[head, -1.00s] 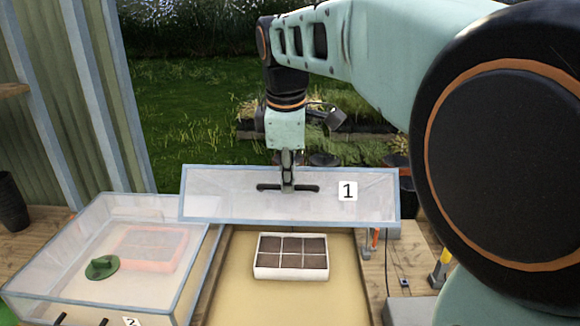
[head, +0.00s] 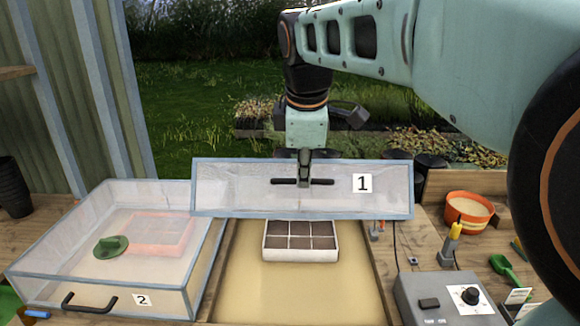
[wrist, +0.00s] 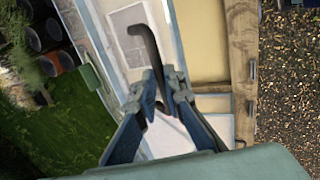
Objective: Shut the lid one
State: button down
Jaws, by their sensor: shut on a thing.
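Lid 1 (head: 240,183) is a clear panel with a pale blue frame and a "1" label. It stands tilted up and open at the back of its sand-coloured bed (head: 300,292). My gripper (head: 304,181) is shut on the lid's dark handle (head: 285,181) near its middle. In the wrist view the fingers (wrist: 160,100) close around the dark handle (wrist: 143,42). A white seed tray (head: 301,254) with dark cells sits in the open bed, below the lid.
At right are a grey control box (head: 445,300), an orange pot (head: 469,211), a yellow-topped tool (head: 455,235) and a green scoop (head: 507,268). Grass lies behind.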

jog(key=s+f+t+b, duration=0.1)
jog(key=s+f+b, duration=0.5)
jog(key=f+b, duration=0.6)
jog(key=s+f+t+b, duration=0.1)
jog(key=s+f+b, duration=0.5)
jog(key=f+b, duration=0.6)
jog(key=shift+s+a+t+b, duration=0.2)
jog(key=shift+s+t+b, duration=0.1)
jog(key=shift+t, duration=0.1)
jog(key=c, duration=2.5)
grip_release()
jog(key=shift+r, duration=0.15)
jog(key=o, duration=0.5)
jog(key=shift+w, duration=0.1)
